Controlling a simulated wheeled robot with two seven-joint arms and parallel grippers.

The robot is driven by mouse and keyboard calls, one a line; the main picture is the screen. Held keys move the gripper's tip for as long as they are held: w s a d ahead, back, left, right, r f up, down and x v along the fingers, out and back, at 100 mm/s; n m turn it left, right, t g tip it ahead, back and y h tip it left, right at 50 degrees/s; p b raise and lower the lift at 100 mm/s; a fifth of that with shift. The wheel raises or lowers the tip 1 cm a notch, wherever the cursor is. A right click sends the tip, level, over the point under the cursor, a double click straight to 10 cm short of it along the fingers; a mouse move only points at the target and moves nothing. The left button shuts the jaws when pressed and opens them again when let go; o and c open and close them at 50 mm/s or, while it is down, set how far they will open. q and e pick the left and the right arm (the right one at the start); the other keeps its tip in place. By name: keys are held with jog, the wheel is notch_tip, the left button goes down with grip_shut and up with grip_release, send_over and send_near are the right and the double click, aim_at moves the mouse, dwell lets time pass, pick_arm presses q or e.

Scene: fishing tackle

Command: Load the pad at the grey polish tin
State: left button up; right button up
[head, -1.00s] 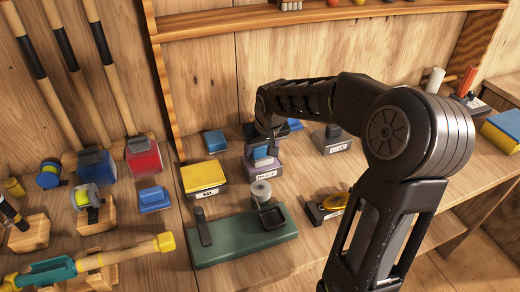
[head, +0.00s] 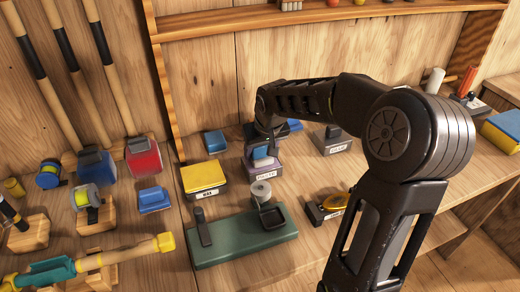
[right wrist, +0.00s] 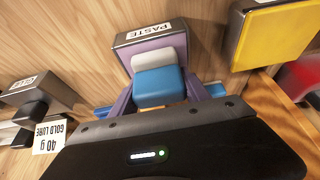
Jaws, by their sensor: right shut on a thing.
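My right gripper (head: 263,145) is shut on a blue-backed pad (right wrist: 158,88) with a pale face (right wrist: 158,62). In the head view the pad sits right at the purple tin (head: 264,171), which is labelled PASTE in the right wrist view (right wrist: 150,33). The pale face points to that tin's top; I cannot tell whether they touch. The grey tin (head: 333,146) stands apart, to the right of the purple one, with a dark lid or block on top; a grey tin also shows at the left of the right wrist view (right wrist: 40,90). My left gripper is out of view.
A yellow tin (head: 204,176) stands left of the purple one. A green base (head: 240,240) with a dark tray and a grey roll lies in front. Blue blocks (head: 215,141) lie around. A gold lure box (head: 318,212) is at the front right.

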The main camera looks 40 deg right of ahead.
jog(key=shift+r+p, duration=2.4)
jog(key=shift+r, duration=1.1)
jog(key=shift+f, duration=0.1)
